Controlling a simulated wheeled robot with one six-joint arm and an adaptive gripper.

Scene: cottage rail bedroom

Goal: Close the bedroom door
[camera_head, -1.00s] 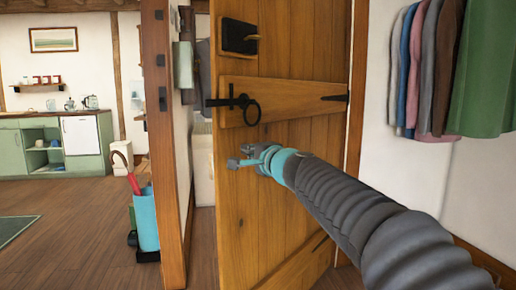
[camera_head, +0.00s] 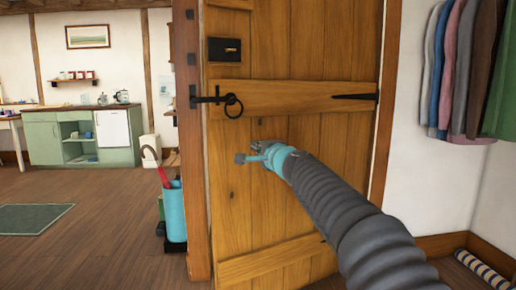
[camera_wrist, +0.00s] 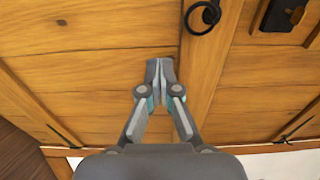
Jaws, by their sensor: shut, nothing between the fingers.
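The wooden plank bedroom door (camera_head: 235,205) stands with its left edge up against the wooden door post (camera_head: 190,150); no gap shows between them from here. Whether it is latched I cannot tell. A black ring handle (camera_head: 233,106) with a latch bar and a dark lock box (camera_head: 225,50) sit near that edge. My gripper (camera_head: 252,153) is shut and empty, at the door's face below the ring. In the wrist view, the shut fingertips (camera_wrist: 160,66) point at the planks (camera_wrist: 85,65), seemingly touching or very near; the ring (camera_wrist: 205,17) is at upper right.
Clothes (camera_head: 470,70) hang on the right wall. A striped roll (camera_head: 485,270) lies on the floor at lower right. Left of the post are a blue umbrella bin (camera_head: 174,212), open wooden floor (camera_head: 110,235), a green rug (camera_head: 32,219) and a green kitchen cabinet (camera_head: 75,138).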

